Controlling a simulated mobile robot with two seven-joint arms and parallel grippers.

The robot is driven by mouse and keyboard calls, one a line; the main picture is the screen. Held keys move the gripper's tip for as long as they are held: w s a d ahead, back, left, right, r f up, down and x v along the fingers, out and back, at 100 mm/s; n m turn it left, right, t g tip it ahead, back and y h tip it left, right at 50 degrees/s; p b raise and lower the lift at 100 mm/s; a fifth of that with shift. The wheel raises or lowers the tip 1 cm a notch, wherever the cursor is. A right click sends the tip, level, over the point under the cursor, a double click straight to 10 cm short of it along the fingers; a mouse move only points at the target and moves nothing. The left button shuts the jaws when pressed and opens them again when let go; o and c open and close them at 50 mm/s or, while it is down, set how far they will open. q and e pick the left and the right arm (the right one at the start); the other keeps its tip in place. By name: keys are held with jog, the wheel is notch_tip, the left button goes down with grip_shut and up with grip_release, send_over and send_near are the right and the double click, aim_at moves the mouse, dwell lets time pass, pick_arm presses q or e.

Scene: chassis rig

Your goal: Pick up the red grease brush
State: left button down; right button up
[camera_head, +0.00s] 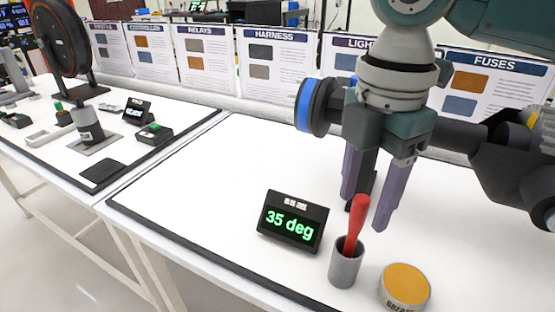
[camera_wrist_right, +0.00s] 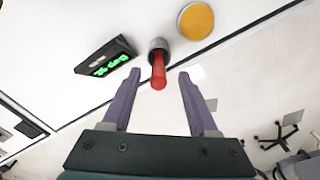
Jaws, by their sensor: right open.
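The red grease brush (camera_head: 356,222) stands upright, leaning slightly, in a small grey cup (camera_head: 345,267) near the table's front edge. In the right wrist view the red brush handle (camera_wrist_right: 159,72) shows ahead of and between the fingertips, with the cup (camera_wrist_right: 158,45) around its far end. My right gripper (camera_head: 368,212) is open and empty, with its purple fingers pointing down by the brush handle. It also shows in the right wrist view (camera_wrist_right: 159,76). The brush's lower end is hidden inside the cup. My left gripper does not show.
A black display reading 35 deg (camera_head: 292,221) stands left of the cup. Several info cards, including one marked HARNESS (camera_head: 277,65), line the back. The white table (camera_head: 200,190) is clear to the left.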

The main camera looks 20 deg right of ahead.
aim_at(354, 234)
notch_tip(354, 234, down, 5)
jog(key=shift+a+f+b, duration=0.1)
jog(key=shift+b, duration=0.45)
grip_shut()
